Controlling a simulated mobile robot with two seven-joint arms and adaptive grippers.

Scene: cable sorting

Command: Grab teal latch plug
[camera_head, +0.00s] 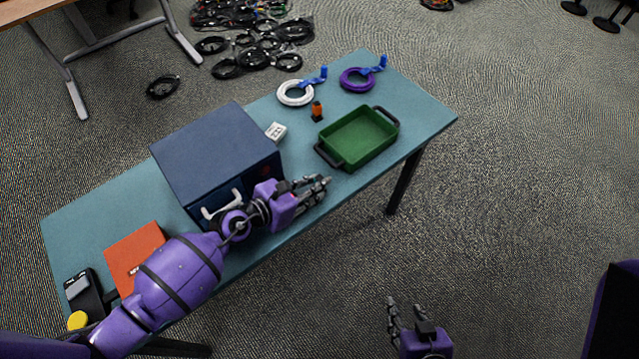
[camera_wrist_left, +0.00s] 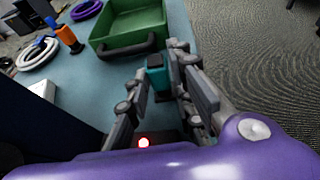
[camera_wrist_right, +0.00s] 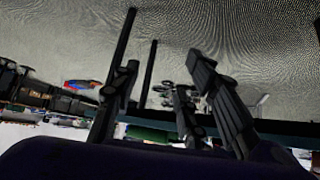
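The teal latch plug (camera_wrist_left: 158,75) stands on the table in the left wrist view, with a dark lower part. It lies between the spread fingers of my left gripper (camera_wrist_left: 155,85), close to the right finger; I cannot tell whether they touch. In the head view my left gripper (camera_head: 318,190) is beside the blue box's front right corner and hides the plug. My left gripper is open. My right gripper (camera_head: 400,315) is off the table, over the floor, with its fingers apart and empty; its fingers also show in the right wrist view (camera_wrist_right: 165,100).
A green tray (camera_head: 322,138) with dark handles stands just beyond my left gripper. The dark blue box (camera_head: 210,150) stands left of it. An orange plug (camera_head: 317,111), a white cable coil (camera_head: 283,98) and a purple coil (camera_head: 347,83) lie farther back on the table (camera_head: 425,118).

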